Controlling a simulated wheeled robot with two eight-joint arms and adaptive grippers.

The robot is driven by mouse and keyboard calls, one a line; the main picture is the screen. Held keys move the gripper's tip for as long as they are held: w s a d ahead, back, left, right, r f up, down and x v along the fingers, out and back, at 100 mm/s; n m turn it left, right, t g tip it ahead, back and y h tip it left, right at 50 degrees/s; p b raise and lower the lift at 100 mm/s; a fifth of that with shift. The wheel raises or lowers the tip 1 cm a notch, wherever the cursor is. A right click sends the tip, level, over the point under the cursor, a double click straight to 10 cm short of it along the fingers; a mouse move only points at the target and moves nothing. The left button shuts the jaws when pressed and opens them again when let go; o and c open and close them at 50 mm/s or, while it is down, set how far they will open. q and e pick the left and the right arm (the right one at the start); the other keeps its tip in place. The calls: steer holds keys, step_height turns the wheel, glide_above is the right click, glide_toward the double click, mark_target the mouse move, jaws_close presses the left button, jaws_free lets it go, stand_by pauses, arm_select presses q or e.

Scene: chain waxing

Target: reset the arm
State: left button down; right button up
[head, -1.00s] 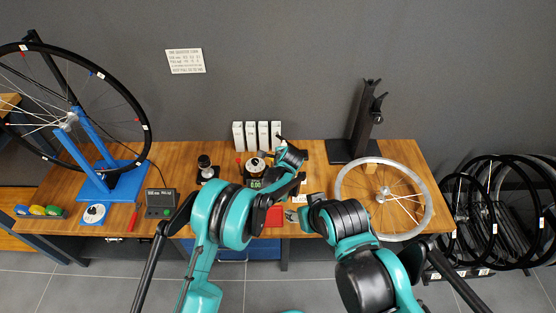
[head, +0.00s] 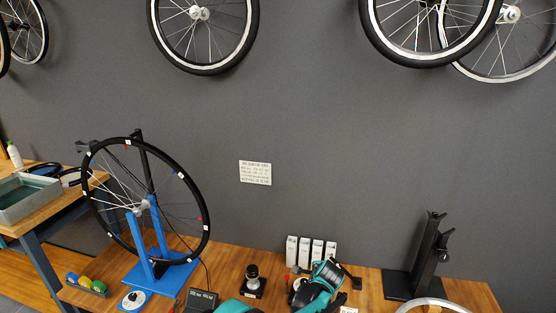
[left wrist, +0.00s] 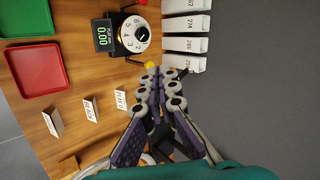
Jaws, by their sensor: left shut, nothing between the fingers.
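My left gripper (left wrist: 156,75) fills the middle of the left wrist view, its jointed fingers drawn together with nothing between them. It is over the wooden bench, close to a dial gauge (left wrist: 135,35) with a green 0.00 display and a row of white labelled boxes (left wrist: 185,45). In the head view my left arm (head: 325,280) shows at the bottom centre, in front of the same boxes (head: 311,252). My right gripper is outside both views.
A blue truing stand (head: 160,270) holds a wheel at left. A black upright stand (head: 415,265) is at right, with a wheel rim (head: 432,303) before it. Red (left wrist: 35,80) and green (left wrist: 25,18) trays and small cards lie near my left gripper. Wheels hang above.

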arm_select(q)
steer(key=s+a+r+n, duration=0.3)
steer(key=s+a+r, duration=0.2)
steer(key=a, duration=0.3)
steer(key=s+a+r+n+g, duration=0.1)
steer(key=s+a+r+n, duration=0.2)
steer(key=s+a+r, duration=0.3)
steer(key=s+a+r+n, duration=0.3)
steer(key=s+a+r, duration=0.15)
steer(key=a, duration=0.45)
steer(key=s+a+f+n, duration=0.1)
steer(key=s+a+n, duration=0.3)
steer(key=s, duration=0.6)
steer(key=s+a+f+n, duration=0.1)
steer(key=s+a+n, duration=0.4)
steer(key=s, duration=0.5)
steer(key=shift+a+f, duration=0.15)
steer(key=shift+a, duration=0.4)
